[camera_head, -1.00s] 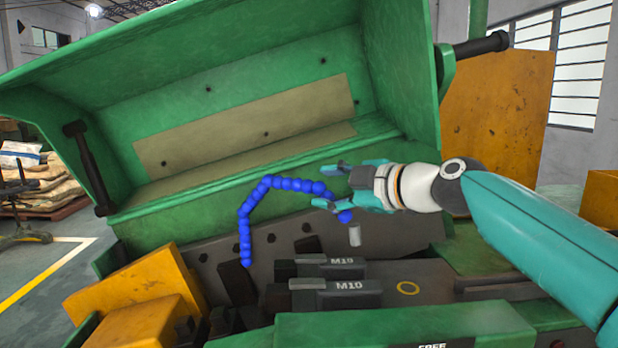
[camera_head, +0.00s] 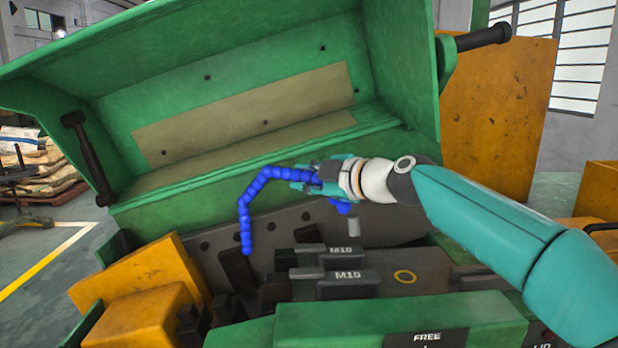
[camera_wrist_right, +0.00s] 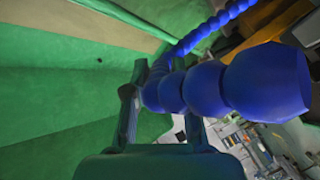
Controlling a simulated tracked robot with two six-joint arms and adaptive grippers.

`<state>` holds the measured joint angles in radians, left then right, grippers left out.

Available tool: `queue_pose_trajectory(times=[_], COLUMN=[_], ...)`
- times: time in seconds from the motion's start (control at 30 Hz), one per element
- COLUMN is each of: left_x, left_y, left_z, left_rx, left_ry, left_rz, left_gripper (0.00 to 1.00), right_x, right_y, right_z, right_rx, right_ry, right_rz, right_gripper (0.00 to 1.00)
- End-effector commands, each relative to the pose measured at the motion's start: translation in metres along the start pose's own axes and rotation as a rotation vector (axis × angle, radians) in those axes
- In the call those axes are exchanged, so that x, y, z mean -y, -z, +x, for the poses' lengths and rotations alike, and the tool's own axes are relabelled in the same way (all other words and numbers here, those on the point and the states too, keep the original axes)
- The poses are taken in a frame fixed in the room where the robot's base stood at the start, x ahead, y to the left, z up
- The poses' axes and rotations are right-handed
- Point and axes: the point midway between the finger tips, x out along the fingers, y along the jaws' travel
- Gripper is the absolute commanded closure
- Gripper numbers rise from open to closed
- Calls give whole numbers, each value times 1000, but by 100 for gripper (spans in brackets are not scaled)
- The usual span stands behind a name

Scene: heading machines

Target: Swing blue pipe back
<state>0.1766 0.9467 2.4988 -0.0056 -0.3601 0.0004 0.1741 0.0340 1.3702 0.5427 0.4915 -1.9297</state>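The blue pipe (camera_head: 244,212) is a chain of round beads. In the right wrist view the pipe (camera_wrist_right: 205,88) crosses close in front of the fingers, which stand apart and look open. Beads hide part of one finger, so contact is unclear. My left gripper is not in view.
A raised green cover (camera_head: 215,50) stands behind the pipe, with a dark handle (camera_head: 88,160) at its left. A green housing (camera_head: 400,322) is in front.

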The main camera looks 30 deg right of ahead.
Motion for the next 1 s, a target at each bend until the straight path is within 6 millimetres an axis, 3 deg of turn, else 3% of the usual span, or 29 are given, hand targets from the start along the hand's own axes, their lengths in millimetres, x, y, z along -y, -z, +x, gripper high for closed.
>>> queue_pose_trajectory(times=[0.27, 0.3, 0.57, 0.8, 1.0], left_x=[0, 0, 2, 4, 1], left_y=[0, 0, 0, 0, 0], left_z=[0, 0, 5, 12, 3], left_rx=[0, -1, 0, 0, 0], left_ry=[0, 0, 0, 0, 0], left_rz=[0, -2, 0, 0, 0], left_gripper=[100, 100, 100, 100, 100], right_x=[2, -3, 2, -4, -13], right_y=[0, -10, -5, -11, -14], right_z=[1, -2, 3, 14, 26], right_rx=[0, 5, -19, -103, -206], right_ry=[6, 4, 20, 72, 134], right_rz=[0, 2, -5, -24, -48], right_gripper=[100, 100, 100, 100, 100])
